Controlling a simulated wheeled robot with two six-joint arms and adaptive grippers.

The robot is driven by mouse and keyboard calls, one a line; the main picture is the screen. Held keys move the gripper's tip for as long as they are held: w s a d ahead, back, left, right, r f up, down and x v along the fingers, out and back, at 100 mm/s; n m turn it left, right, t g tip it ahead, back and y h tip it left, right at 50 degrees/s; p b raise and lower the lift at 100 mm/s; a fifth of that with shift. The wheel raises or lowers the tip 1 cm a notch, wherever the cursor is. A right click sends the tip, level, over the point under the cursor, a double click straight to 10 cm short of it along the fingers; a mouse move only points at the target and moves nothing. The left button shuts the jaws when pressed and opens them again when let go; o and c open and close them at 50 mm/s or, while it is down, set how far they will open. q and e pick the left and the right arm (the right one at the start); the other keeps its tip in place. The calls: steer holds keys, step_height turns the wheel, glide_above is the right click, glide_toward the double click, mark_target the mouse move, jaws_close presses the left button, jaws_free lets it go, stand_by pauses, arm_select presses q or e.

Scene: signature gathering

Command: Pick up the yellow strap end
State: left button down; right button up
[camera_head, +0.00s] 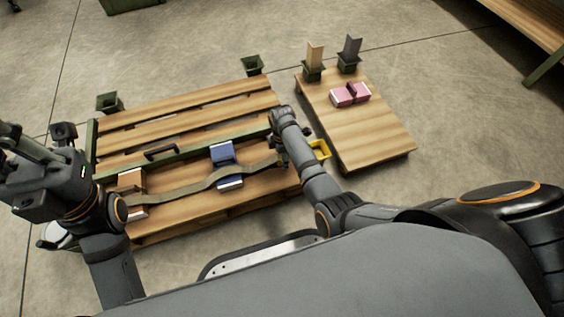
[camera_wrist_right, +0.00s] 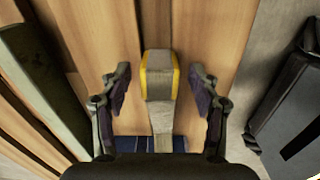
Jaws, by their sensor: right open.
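The olive strap (camera_head: 205,184) runs across the wooden pallet (camera_head: 190,118), over a brown item and a blue item. In the right wrist view, its yellow-edged end (camera_wrist_right: 160,75) lies over the boards, between the fingers of my right gripper (camera_wrist_right: 160,88). The fingers are spread, with a gap on each side of the strap end. In the head view my right gripper (camera_head: 279,158) is low at the pallet's right end, and my arm partly hides it and the strap end. My left gripper (camera_head: 62,132) is at the pallet's left side; its jaws are unclear.
The blue item (camera_head: 222,153) and brown item (camera_head: 133,183) lie under the strap. A dark green bar with a handle (camera_head: 160,152) crosses the pallet. A yellow-framed item (camera_head: 320,150) is beside my right arm. A smaller wooden platform (camera_head: 375,135) holds pink items (camera_head: 350,95).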

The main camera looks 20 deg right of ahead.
steer(key=shift+r, duration=0.15)
steer(key=shift+c, duration=0.2)
steer(key=c, duration=1.2)
